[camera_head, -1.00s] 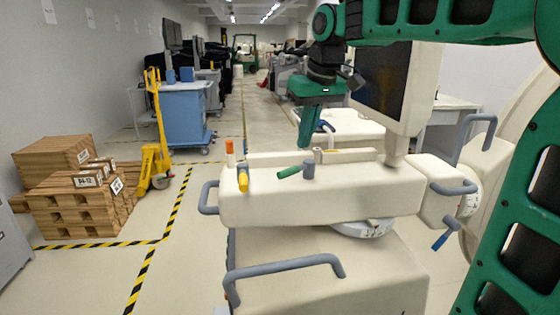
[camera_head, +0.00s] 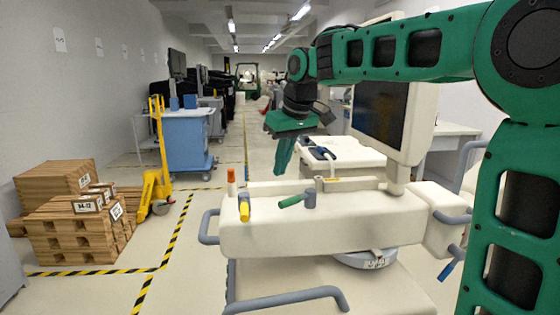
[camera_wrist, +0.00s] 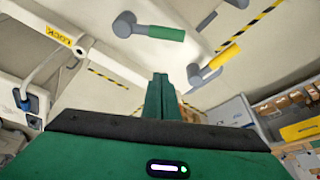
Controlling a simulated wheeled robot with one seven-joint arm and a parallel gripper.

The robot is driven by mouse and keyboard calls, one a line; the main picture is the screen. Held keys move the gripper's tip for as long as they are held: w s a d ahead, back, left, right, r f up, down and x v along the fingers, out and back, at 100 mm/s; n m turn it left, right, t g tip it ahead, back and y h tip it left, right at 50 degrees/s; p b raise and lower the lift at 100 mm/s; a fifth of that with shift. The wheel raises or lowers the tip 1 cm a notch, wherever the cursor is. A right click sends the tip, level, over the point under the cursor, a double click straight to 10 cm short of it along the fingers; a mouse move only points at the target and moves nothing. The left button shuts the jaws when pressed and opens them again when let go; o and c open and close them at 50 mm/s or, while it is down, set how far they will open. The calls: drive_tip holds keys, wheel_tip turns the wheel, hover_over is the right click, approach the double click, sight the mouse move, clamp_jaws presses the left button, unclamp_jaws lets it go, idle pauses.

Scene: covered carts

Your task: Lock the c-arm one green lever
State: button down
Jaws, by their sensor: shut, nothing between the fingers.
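The c-arm unit (camera_head: 330,230) is a cream body with grey handles in front of me. Its green lever (camera_head: 291,201) sits on a grey pivot on the top and points left in the head view. In the wrist view the green lever (camera_wrist: 165,33) points right from its grey pivot. A yellow lever (camera_head: 244,208) stands to its left, and it also shows in the wrist view (camera_wrist: 222,58). My gripper (camera_head: 278,170) is shut and empty, pointing down above and behind the green lever, apart from it. In the wrist view its closed fingers (camera_wrist: 160,78) point toward the levers.
A monitor (camera_head: 382,105) rises at the right. A blue cart (camera_head: 187,140), yellow pallet jack (camera_head: 153,175) and wooden crates (camera_head: 75,228) stand left.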

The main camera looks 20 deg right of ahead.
drive_tip(key=x, duration=0.5)
drive_tip(key=shift+s+d+f, duration=0.1)
drive_tip(key=shift+s+f, duration=0.1)
drive_tip(key=shift+f, duration=0.15)
drive_tip(key=shift+s+d+f, duration=0.15)
drive_tip(key=shift+s+d, duration=0.1)
drive_tip(key=shift+s, duration=0.55)
drive_tip(key=shift+s+d+f, duration=0.1)
drive_tip(key=shift+s+d, duration=0.2)
drive_tip(key=shift+s, duration=0.5)
